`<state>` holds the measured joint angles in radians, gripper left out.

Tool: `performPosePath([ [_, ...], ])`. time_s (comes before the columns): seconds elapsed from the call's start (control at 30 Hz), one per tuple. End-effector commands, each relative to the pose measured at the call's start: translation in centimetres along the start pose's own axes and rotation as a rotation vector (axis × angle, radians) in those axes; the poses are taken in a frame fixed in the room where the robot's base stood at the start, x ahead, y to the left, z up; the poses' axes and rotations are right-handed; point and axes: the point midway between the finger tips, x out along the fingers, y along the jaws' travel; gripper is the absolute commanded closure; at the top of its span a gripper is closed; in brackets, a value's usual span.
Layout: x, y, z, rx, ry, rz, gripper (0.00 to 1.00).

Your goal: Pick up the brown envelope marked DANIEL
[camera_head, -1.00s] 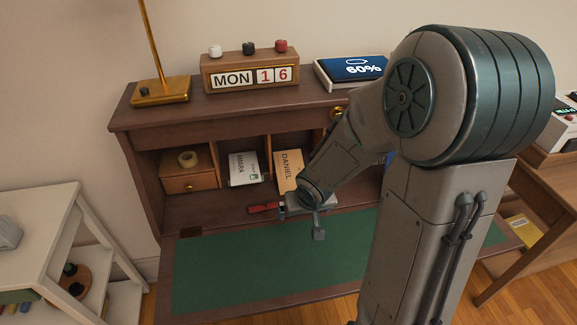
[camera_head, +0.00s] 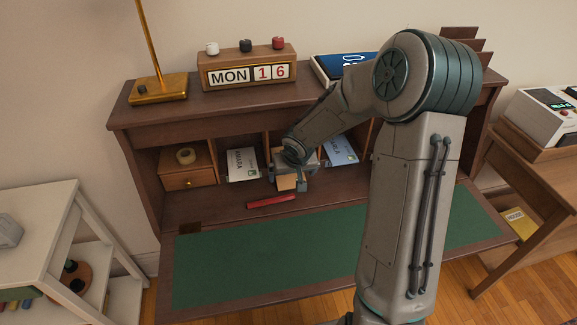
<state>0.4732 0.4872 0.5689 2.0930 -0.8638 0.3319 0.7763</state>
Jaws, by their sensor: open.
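The brown envelope marked DANIEL (camera_head: 286,183) stands in a middle compartment of the desk's pigeonholes. My gripper now covers most of it, and only a small tan part shows below the hand. My gripper (camera_head: 293,184) is open, right in front of the envelope at the compartment's mouth. One finger shows at the right of the tan part; the other is hard to make out. I cannot tell whether the envelope lies between the fingers.
A white MARA envelope (camera_head: 242,164) stands in the compartment to the left, and a pale blue envelope (camera_head: 341,151) to the right. A red stick-like object (camera_head: 271,201) lies on the desk ledge below my gripper. The green writing surface (camera_head: 250,255) is clear.

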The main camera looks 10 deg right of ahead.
Motion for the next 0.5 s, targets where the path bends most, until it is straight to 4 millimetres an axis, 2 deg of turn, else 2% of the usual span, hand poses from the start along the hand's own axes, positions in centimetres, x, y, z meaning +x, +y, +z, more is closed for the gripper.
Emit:
performPosePath([
  [0.03,1.4,-0.1,0.4,-0.002,-0.006,-0.001,0.0],
  [0.13,2.4,0.0,0.3,-0.001,-0.003,0.0,0.0],
  [0.43,2.8,0.0,0.3,-0.001,-0.002,0.0,0.0],
  [0.47,2.7,0.0,0.3,-0.001,-0.002,0.0,0.06],
  [0.5,2.7,0.0,0.3,-0.001,-0.002,0.0,0.17],
])
